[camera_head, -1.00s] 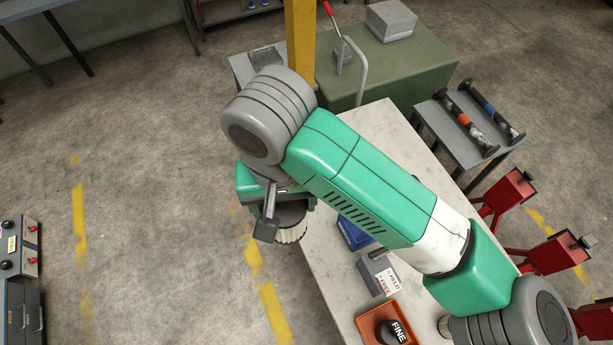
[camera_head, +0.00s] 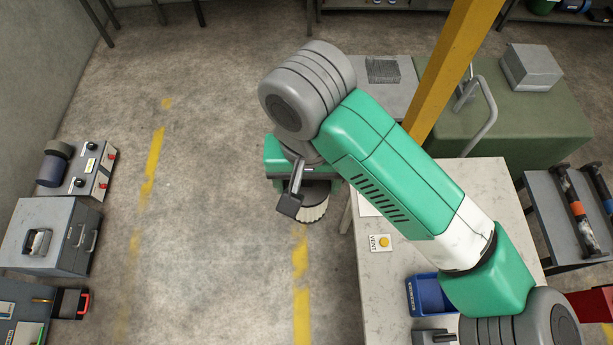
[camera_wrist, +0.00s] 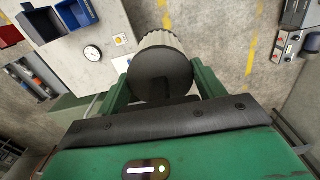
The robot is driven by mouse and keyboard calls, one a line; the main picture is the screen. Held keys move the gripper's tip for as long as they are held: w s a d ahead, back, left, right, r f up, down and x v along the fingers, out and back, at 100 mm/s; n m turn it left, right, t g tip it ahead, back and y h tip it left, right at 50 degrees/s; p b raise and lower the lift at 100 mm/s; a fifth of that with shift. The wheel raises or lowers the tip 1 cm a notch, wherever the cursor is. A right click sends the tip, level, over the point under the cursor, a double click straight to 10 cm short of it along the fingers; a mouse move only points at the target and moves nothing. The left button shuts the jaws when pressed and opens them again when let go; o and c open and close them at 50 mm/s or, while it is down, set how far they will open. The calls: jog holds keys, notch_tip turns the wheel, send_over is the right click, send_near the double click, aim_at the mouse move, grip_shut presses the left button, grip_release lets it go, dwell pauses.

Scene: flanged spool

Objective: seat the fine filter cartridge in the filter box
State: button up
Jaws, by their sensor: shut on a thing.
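My gripper (camera_head: 306,190) is shut on a filter cartridge (camera_head: 314,210) with a pale pleated body and a dark end. It holds the cartridge in the air above the floor, left of the pale bench. In the wrist view the cartridge's round black end (camera_wrist: 161,77) sits between the two green fingers, and its pleated side (camera_wrist: 161,40) shows beyond. No lettering is readable on it, so I cannot tell whether it is the fine one. I cannot pick out the filter box for certain.
The pale bench (camera_head: 480,185) carries a VENT button plate (camera_head: 381,243) and a blue bin (camera_head: 430,296). A yellow post (camera_head: 455,60) stands behind. At the left are a grey handled case (camera_head: 48,238) and a panel with red knobs (camera_head: 90,170). The floor between is clear.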

jog(key=w+d+f+m+b, duration=0.25)
jog(key=w+d+f, duration=0.25)
jog(key=d, duration=0.4)
jog(key=w+d+f+m+b, duration=0.25)
jog(key=w+d+f, duration=0.2)
jog(key=d, duration=0.45)
jog(key=s+d+f+m+b, duration=0.3)
jog(key=s+d+f+m, duration=0.1)
jog(key=d+f, duration=0.95)
jog(key=s+d+f+m+b, duration=0.1)
jog(key=s+d+f+b, duration=0.2)
jog(key=s+f, duration=0.3)
jog(key=s+d+f+m+b, duration=0.1)
jog(key=s+d+f+b, duration=0.2)
jog(key=f, duration=1.1)
jog(key=s+d+f+m+b, duration=0.2)
jog(key=s+d+f+b, duration=0.1)
jog(key=s+f, duration=0.5)
jog(key=shift+s+f+b, duration=0.3)
jog(key=shift+f+b, duration=0.6)
jog(key=shift+f, duration=0.05)
jog(key=shift+f+b, duration=0.35)
jog(key=shift+f, duration=0.2)
jog(key=o, duration=1.1)
